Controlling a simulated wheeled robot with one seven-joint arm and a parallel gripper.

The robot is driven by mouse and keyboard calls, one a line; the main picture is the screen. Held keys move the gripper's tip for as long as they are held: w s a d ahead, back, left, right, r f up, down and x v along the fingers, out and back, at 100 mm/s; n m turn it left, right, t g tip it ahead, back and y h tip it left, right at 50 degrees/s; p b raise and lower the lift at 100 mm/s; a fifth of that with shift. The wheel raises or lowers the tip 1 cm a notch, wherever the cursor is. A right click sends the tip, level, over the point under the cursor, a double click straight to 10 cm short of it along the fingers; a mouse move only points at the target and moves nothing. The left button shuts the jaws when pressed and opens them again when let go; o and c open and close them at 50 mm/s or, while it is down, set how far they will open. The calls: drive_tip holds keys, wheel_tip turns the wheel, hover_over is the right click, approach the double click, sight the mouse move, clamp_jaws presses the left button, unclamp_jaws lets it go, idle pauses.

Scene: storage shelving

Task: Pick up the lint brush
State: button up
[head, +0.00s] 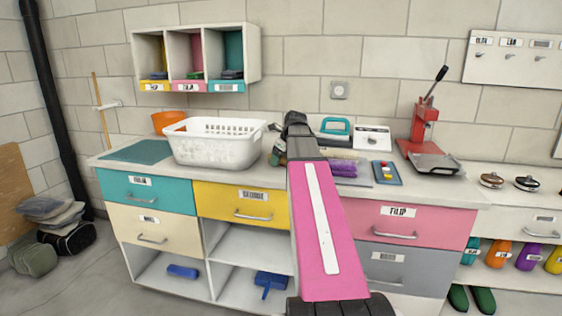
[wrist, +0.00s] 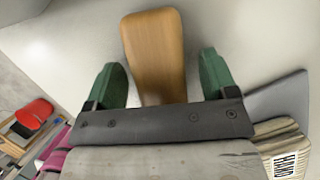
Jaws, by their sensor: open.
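A wooden, paddle-shaped piece (wrist: 152,38), which looks like the lint brush, lies on a pale surface in the wrist view. Its near end reaches down between the two green fingers of my gripper (wrist: 160,62). The fingers stand apart, one on each side of the wood, with a visible gap on both sides. The gripper is open. The lower end of the piece is hidden behind the dark gripper body. In the head view my pink arm reaches over the counter and hides most of the gripper area, and I cannot make out the brush there.
In the head view a white basket (head: 215,145) stands left of my arm. Right of it are purple folded items (head: 343,168), a blue tray (head: 387,180) and a red press (head: 423,125). A cubby shelf (head: 252,55) hangs above. A striped item labelled HANA (wrist: 284,148) shows in the wrist view.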

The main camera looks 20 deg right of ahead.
drive_tip(key=c, duration=1.1)
wheel_tip(320, 180, up, 11)
drive_tip(key=shift+f, duration=0.2)
drive_tip(key=shift+o, duration=0.9)
drive_tip(key=shift+d, duration=0.1)
